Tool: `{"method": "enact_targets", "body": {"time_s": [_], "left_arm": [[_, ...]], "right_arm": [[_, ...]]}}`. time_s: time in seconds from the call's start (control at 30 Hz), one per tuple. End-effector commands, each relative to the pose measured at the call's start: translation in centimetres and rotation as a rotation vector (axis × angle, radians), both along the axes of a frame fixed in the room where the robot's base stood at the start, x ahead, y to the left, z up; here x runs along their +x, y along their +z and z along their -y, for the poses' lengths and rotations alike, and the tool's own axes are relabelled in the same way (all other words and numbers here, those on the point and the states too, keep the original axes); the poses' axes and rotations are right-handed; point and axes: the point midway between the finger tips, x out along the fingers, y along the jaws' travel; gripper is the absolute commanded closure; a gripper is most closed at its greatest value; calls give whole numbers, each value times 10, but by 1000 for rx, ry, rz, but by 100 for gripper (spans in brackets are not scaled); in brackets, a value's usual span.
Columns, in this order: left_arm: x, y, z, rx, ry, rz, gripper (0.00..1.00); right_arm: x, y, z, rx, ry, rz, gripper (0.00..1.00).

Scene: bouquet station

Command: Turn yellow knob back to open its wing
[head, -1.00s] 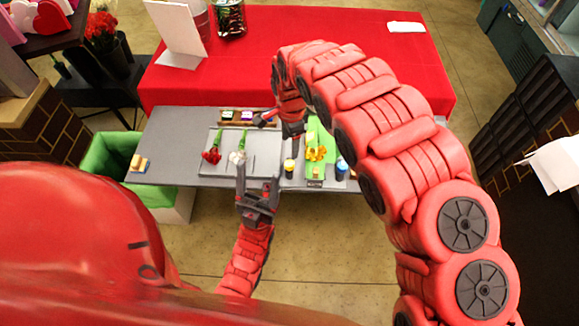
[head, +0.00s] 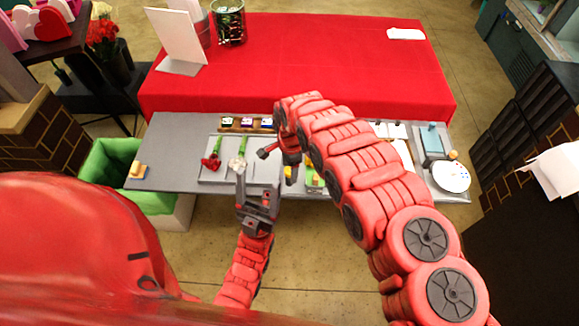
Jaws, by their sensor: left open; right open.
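The yellow knob (head: 288,172) stands at the front of the grey worktable (head: 175,150), partly covered by my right gripper (head: 277,160). That gripper hangs over the knob with its fingers apart. One finger is left of the knob and the other is close above it; I cannot tell whether they touch. A strip of the green wing (head: 314,186) shows right of the knob; my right arm hides the rest, so its position is unclear. My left gripper (head: 256,182) is open and empty, below and left of the knob, at the table's front edge.
A red flower (head: 211,162) and a white flower (head: 236,163) lie on a grey board (head: 212,178). Small coloured boxes (head: 246,123) stand behind them. A white plate (head: 451,177) and a blue tray (head: 433,140) are at the right. A green-lined bin (head: 113,165) stands left.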

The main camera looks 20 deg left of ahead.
Motion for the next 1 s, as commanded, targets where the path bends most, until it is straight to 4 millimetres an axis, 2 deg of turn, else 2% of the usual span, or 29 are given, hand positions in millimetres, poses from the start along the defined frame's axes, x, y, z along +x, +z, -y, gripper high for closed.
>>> {"method": "enact_targets", "body": {"time_s": [0.07, 0.1, 0.47, 0.77, 1.0], "left_arm": [[0, 0, 0, 0, 0, 0, 31], [0, 0, 0, 0, 0, 0, 31], [0, 0, 0, 0, 0, 0, 31], [0, -2, 0, 0, 0, 0, 31], [0, -14, 0, 0, 0, 0, 31]], "right_arm": [[0, 0, 0, 0, 0, 0, 31], [0, 0, 0, 0, 0, 0, 34], [0, 0, 0, 0, 0, 0, 99], [0, -1, 0, 0, 14, 0, 100], [0, -3, 0, 0, 107, 0, 100]]}}
